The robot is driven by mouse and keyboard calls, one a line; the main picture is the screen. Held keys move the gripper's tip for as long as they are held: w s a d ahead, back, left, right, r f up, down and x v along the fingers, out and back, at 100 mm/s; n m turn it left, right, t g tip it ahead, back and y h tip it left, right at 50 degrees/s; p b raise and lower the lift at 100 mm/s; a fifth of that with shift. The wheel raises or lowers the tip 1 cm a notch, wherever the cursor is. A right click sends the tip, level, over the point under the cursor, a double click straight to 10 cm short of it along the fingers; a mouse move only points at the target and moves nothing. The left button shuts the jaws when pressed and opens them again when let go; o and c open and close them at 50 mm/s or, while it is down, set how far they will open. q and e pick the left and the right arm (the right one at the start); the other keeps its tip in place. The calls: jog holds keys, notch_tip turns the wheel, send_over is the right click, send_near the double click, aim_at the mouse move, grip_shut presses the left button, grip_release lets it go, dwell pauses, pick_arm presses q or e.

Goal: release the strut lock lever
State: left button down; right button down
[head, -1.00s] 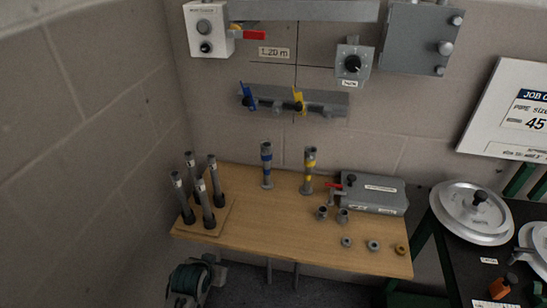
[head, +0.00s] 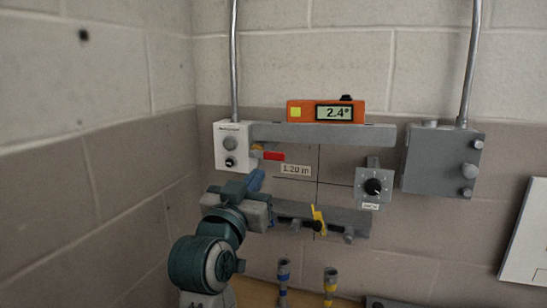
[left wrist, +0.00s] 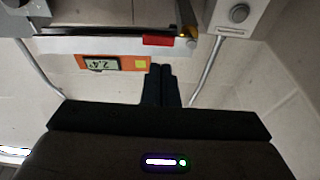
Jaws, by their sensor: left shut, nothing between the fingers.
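A red lever handle (head: 274,156) sits below the left end of the upper grey bar (head: 325,135), beside the white box (head: 232,146). I take it to be the strut lock lever. It also shows in the left wrist view (left wrist: 158,41), with a brassy part at its end. My left gripper (head: 258,176) is shut and empty, just below and left of the red handle in the head view. In the left wrist view its dark closed fingers (left wrist: 160,72) point at the handle; contact cannot be told. My right gripper is out of view.
An orange level (head: 326,111) reading about 2.4° lies on the upper bar. A lower bar (head: 350,221) carries a yellow lever (head: 318,220); my arm covers its left end. A dial box (head: 373,186) and grey box (head: 441,162) stand right.

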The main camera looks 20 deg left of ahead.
pick_arm(q)
jog(key=shift+t, duration=0.5)
jog(key=r, duration=0.2)
jog(key=s+r, duration=0.1)
jog(key=r, duration=0.1)
jog(key=shift+s+d, duration=0.15)
jog(key=shift+s, duration=0.05)
notch_tip(320, 180, up, 4)
jog(key=p, duration=0.4)
send_over(270, 152)
jog(key=s, duration=0.2)
jog(key=f, duration=0.3)
jog(key=f+p, duration=0.1)
jog(key=shift+d+f, duration=0.3)
jog(key=shift+f, duration=0.05)
